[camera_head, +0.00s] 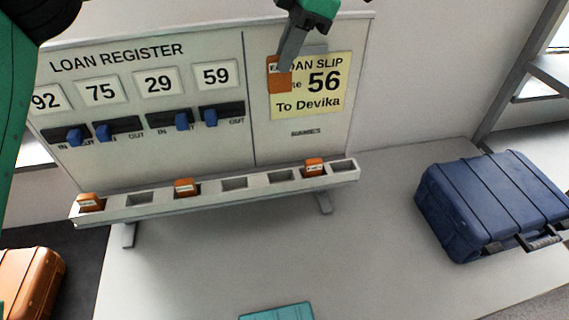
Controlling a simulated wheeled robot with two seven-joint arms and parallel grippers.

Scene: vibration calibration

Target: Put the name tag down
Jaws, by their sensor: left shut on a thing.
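My left gripper (285,66) comes down from the top of the view, in front of the loan slip. It is shut on an orange name tag (280,83), which covers the left part of the yellow loan slip (325,90). The slip shows 56 and "To Devika"; part of its text is hidden. Below the board, a light rail (250,195) with slots holds orange tags at the far left (91,202), left of middle (185,187) and near the right end (314,167). Several slots between them are empty. The word on the held tag is not readable.
The loan register board (150,120) carries number plates 92, 75, 29 and 59 above blue sliders. A blue case (495,200) stands at the right, an orange case (30,282) at the lower left. A teal object (277,311) lies at the front edge.

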